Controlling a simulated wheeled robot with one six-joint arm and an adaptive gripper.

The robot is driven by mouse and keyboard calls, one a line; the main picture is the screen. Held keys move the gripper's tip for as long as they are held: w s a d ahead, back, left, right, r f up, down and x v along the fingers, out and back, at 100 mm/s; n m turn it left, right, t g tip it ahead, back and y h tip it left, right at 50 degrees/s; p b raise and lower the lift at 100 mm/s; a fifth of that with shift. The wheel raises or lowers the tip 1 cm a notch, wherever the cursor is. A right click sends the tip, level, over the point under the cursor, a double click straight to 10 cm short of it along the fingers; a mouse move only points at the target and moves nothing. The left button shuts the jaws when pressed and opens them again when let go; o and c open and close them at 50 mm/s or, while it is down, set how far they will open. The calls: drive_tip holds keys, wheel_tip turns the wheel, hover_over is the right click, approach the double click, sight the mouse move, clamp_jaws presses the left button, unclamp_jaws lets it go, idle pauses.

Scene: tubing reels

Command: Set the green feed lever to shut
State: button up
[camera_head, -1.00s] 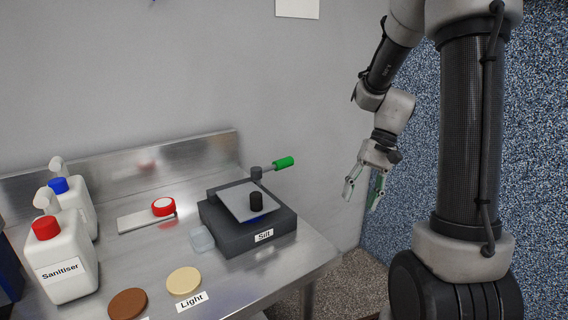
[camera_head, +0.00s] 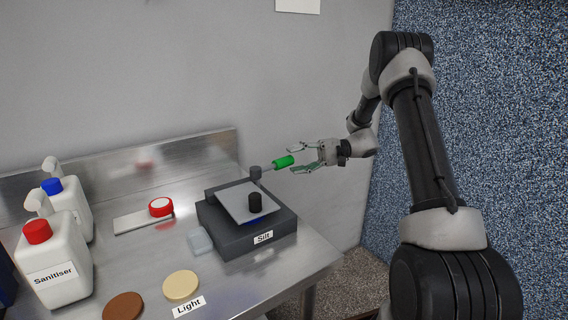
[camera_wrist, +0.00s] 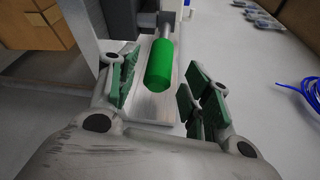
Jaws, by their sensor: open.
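The green feed lever (camera_head: 283,161) sticks out to the right from a post at the back of the dark grey box labelled Silt (camera_head: 246,225). In the wrist view the green grip (camera_wrist: 160,64) points toward me, ahead of and between my open fingers. My gripper (camera_head: 298,157) is open, level with the lever's free end and just right of it. In the wrist view my gripper (camera_wrist: 160,95) holds nothing, and its fingers look apart from the grip. No shut or open marking for the lever is readable.
On the steel bench (camera_head: 135,261) stand a Sanitiser bottle (camera_head: 56,275), another white bottle (camera_head: 72,210), a red round knob on a plate (camera_head: 160,207), and tan (camera_head: 181,286) and brown discs (camera_head: 124,306). A blue cord (camera_wrist: 302,90) lies right in the wrist view.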

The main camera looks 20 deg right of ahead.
sight(284, 162)
drive_tip(key=shift+a+f, duration=0.15)
drive_tip(key=shift+a, duration=1)
drive_tip(key=shift+a+f, duration=0.1)
drive_tip(key=shift+a, duration=1)
clamp_jaws()
